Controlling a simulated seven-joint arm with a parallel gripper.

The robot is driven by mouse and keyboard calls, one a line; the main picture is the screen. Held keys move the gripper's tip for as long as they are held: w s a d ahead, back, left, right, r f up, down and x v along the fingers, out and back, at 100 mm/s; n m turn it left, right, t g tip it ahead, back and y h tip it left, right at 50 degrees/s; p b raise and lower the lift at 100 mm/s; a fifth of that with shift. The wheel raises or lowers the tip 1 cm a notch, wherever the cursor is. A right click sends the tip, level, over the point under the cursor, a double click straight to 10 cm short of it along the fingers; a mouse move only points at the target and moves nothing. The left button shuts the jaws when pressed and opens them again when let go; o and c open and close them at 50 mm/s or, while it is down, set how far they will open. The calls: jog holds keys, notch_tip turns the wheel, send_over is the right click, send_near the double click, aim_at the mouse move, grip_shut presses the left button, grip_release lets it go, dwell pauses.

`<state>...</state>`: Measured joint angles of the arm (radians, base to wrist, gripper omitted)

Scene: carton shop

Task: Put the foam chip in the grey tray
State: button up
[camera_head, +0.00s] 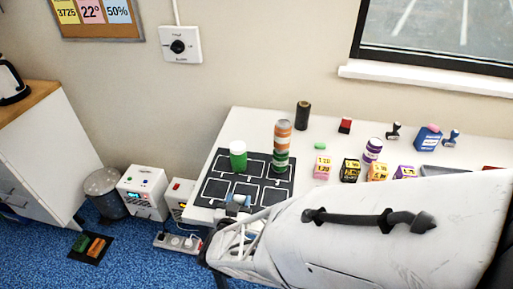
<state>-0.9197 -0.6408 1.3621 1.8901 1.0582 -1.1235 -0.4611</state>
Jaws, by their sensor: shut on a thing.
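My gripper (238,203) is low over the front of a black mat with white outlines, at the left end of the white table. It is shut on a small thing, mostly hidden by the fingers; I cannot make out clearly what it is. Light blue-grey parts show at the fingertips. A grey tray (439,170) lies on the table at the right, its near side hidden behind my white arm. A small flat green piece (320,146) lies behind the pink box; I cannot tell whether it is the foam chip.
A green-and-white cup (238,156) and a tall striped cylinder (282,146) stand on the mat (213,189), close behind my gripper. Several small boxes, stamps (393,131), a purple-and-white can (372,150) and a dark cylinder (302,115) stand further right and back.

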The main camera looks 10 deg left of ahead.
aim_at(239, 201)
jog(key=shift+w, duration=1.35)
jog(key=shift+f, duration=0.15)
jog(key=shift+f, duration=0.15)
jog(key=o, duration=0.9)
jog(key=shift+s+d+r, duration=0.1)
jog(key=shift+s+r, duration=0.1)
jog(key=shift+s, duration=1.1)
jog(key=shift+s+a+r, duration=0.1)
jog(key=shift+s+r, duration=0.1)
jog(key=shift+s, duration=1.1)
jog(key=shift+s+d+r, duration=0.1)
jog(key=shift+s+r, duration=0.1)
jog(key=shift+s, duration=1.1)
